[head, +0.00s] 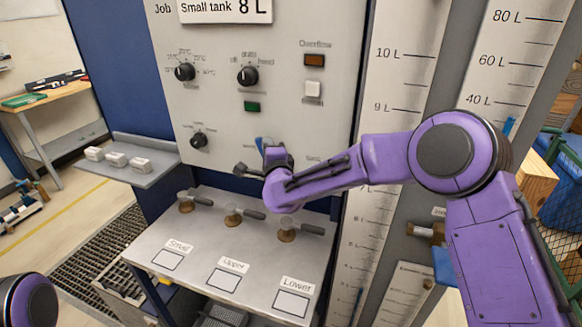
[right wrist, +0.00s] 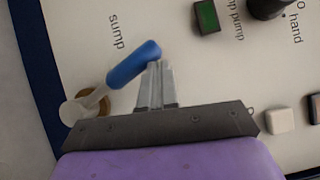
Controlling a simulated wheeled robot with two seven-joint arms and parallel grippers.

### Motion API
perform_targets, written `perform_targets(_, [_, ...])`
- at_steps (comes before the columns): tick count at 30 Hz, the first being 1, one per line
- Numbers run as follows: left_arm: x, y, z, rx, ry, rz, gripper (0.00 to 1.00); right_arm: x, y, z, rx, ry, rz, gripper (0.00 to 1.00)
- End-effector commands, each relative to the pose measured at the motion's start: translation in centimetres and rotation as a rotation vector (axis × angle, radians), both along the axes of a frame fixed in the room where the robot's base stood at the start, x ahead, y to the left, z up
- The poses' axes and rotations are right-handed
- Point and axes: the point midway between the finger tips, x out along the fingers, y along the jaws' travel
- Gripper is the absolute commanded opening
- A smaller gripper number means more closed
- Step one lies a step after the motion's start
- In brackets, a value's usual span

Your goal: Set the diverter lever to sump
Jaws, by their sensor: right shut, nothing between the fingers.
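The diverter lever has a blue handle (right wrist: 134,65) on a pale arm with a brass-coloured pivot. In the right wrist view it slants toward the upper right, and the printed "sump" label (right wrist: 117,32) is above it. My right gripper (right wrist: 155,84) is shut and empty, its fingertips right beside the free end of the blue handle; I cannot tell if they touch. In the head view, the right gripper (head: 268,153) is at the panel and hides most of the lever; only a bit of blue (head: 259,143) shows. My left gripper is out of view.
A green button (head: 252,106) and several black knobs are on the panel (head: 290,25). Below stands a bench (head: 195,240) with several valve handles. A shelf (head: 150,170) with white blocks is at left. A tall scale (head: 398,80) stands to the right.

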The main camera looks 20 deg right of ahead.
Motion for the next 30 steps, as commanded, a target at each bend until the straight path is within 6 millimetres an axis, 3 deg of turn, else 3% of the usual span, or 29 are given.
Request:
perform_targets(12, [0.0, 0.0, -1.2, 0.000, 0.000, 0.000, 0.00, 0.8, 0.8, -0.5, 0.002, -0.002, -0.012, 0.00])
perform_targets(30, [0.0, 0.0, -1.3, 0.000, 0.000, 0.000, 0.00, 0.8, 1.1, -0.4, 0.000, -0.002, -0.009, 0.00])
